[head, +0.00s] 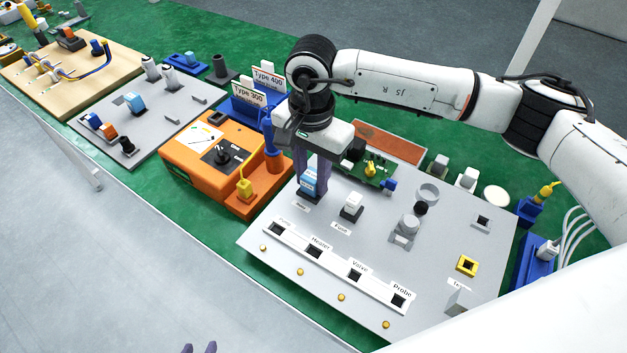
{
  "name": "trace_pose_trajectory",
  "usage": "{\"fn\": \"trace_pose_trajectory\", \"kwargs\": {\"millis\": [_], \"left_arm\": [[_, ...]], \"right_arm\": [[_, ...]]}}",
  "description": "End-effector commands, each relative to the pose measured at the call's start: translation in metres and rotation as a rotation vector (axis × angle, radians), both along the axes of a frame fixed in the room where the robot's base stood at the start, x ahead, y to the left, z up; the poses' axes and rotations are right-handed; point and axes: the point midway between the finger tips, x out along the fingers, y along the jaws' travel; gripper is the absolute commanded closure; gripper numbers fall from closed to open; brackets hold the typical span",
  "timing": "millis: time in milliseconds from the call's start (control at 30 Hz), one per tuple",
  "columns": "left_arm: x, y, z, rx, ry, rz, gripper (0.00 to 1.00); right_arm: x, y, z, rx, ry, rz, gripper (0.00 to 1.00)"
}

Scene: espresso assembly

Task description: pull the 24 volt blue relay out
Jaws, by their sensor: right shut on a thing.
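The blue relay (309,182), with a pale label on its face, stands upright at its dark socket on the grey panel (370,240), near the panel's left corner. My right gripper (318,182) reaches down from above with its purple fingers shut on the relay. The fingers hide part of the relay, and I cannot tell whether it is fully seated or slightly raised.
A white fuse block (351,204) stands just right of the relay. An orange meter box (210,155) with a yellow plug (245,188) is close on the left. A green circuit board (372,170) lies behind. Another grey board (165,125) with parts is farther left.

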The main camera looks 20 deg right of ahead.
Motion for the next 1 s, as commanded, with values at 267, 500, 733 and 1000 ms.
{"fn": "trace_pose_trajectory", "kwargs": {"millis": [267, 500, 733, 1000], "left_arm": [[0.000, 0.000, 0.002, 0.000, 0.000, 0.000, 0.69], [0.000, 0.000, 0.004, 0.000, 0.001, 0.000, 0.69], [-0.002, 0.000, 0.004, 0.000, 0.005, 0.000, 0.69], [-0.003, 0.000, 0.005, 0.000, 0.005, 0.000, 0.69]], "right_arm": [[0.000, 0.000, 0.006, 0.001, -0.001, 0.000, 1.00], [0.000, 0.000, 0.010, 0.001, -0.002, 0.000, 1.00], [0.000, 0.000, 0.013, 0.001, -0.001, 0.000, 1.00], [0.000, 0.000, 0.017, 0.001, -0.001, 0.000, 1.00]]}}
